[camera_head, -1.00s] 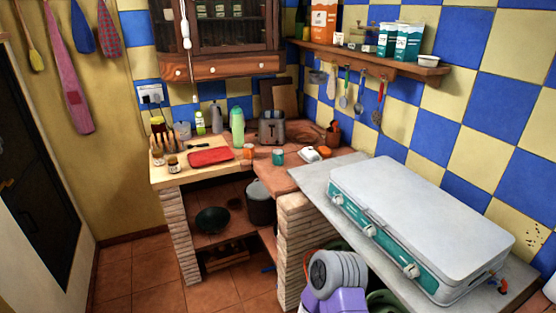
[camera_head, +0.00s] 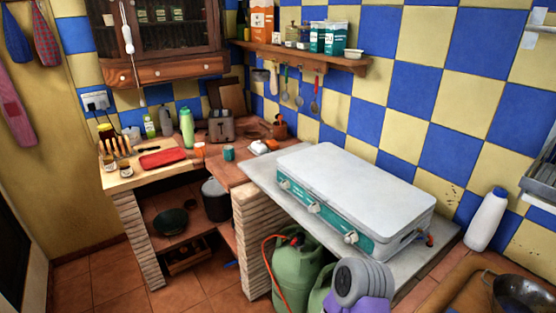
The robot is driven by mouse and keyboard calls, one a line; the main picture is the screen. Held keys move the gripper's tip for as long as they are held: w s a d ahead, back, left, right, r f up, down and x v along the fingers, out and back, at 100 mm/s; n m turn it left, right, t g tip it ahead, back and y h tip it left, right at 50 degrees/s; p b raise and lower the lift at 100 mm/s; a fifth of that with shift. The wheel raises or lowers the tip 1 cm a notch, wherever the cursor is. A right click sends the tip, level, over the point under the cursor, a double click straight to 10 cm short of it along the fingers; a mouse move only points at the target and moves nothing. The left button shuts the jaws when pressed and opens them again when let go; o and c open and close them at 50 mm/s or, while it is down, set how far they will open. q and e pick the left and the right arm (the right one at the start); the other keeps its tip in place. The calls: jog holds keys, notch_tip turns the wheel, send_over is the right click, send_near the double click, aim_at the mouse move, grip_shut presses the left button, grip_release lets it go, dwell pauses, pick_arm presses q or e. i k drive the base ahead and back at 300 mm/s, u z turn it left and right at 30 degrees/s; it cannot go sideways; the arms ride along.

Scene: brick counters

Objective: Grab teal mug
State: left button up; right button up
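The small teal mug (camera_head: 229,153) stands on the brick counter in the corner, left of the stove's grey slab. A small orange cup (camera_head: 200,149) stands just to its left, and a white dish (camera_head: 262,146) sits to its right. The mug looks upright and unobstructed; its handle is too small to make out.
A closed white and teal camping stove (camera_head: 355,195) fills the grey slab on the right. Green gas bottles (camera_head: 298,270) stand on the floor below it. A red tray (camera_head: 162,158), a toaster (camera_head: 221,126) and a green bottle (camera_head: 187,128) crowd the counter around the mug.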

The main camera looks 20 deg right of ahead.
aim_at(228, 153)
jog(key=u, duration=1)
jog(key=i, duration=1.35)
jog(key=z, duration=0.45)
jog(key=i, duration=1.1)
jog(key=z, duration=1.1)
